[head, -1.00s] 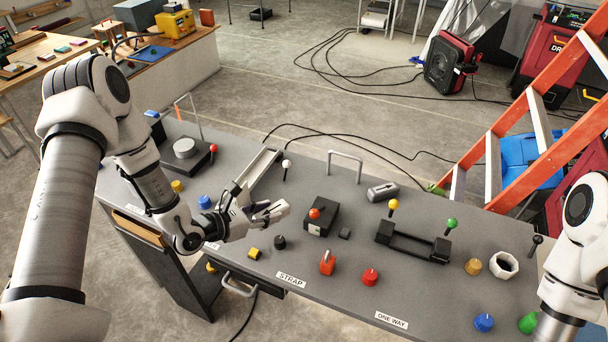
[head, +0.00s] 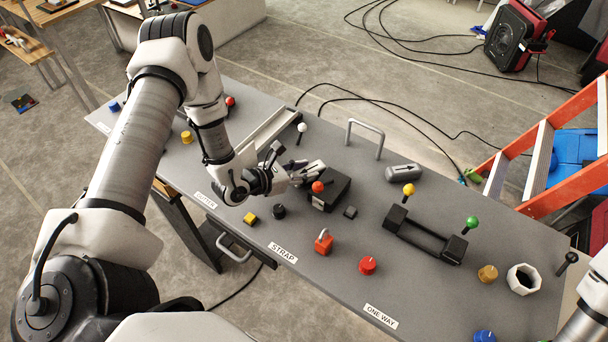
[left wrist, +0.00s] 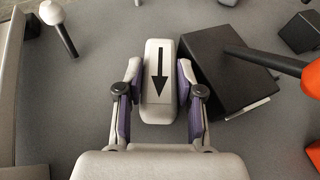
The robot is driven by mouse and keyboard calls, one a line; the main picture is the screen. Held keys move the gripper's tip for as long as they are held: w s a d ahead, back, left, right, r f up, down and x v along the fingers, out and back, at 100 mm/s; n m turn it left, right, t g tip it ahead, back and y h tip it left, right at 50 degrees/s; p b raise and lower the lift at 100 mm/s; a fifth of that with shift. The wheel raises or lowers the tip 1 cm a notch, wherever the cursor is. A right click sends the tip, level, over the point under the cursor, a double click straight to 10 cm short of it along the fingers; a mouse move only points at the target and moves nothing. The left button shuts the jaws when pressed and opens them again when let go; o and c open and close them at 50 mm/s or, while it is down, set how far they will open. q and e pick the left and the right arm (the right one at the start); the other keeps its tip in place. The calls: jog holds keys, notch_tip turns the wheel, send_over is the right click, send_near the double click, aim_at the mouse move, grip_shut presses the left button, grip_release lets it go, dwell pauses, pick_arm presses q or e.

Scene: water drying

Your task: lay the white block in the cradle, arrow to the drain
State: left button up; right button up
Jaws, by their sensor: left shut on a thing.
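The white block (left wrist: 158,62), with a black arrow on its top, is between the purple-padded fingers of my left gripper (left wrist: 158,92). The gripper is shut on it. In the left wrist view the arrow points down the picture, towards my palm. In the head view the block (head: 314,168) is beside the black box with the red-knobbed lever. A black cradle (head: 424,238) with two raised ends and an empty middle lies farther right, behind the ONE WAY label. I cannot tell which end faces a drain. My right gripper is out of view.
The black box (head: 333,187) stands close to the block's right. A grey rounded block (head: 403,172) and a metal handle (head: 365,137) are behind. Yellow (head: 409,189) and green (head: 472,223) ball levers stand by the cradle. A white octagonal ring (head: 523,279) is at right.

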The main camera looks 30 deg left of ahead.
pick_arm(q)
jog(key=shift+s+a+r, duration=0.1)
jog(key=shift+s+r, duration=0.05)
jog(key=shift+s, duration=0.05)
jog(key=shift+s+f+b, duration=0.1)
jog(key=shift+f+b, duration=0.1)
jog(key=shift+b, duration=0.1)
jog(key=o, duration=0.9)
jog(key=shift+w, duration=0.2)
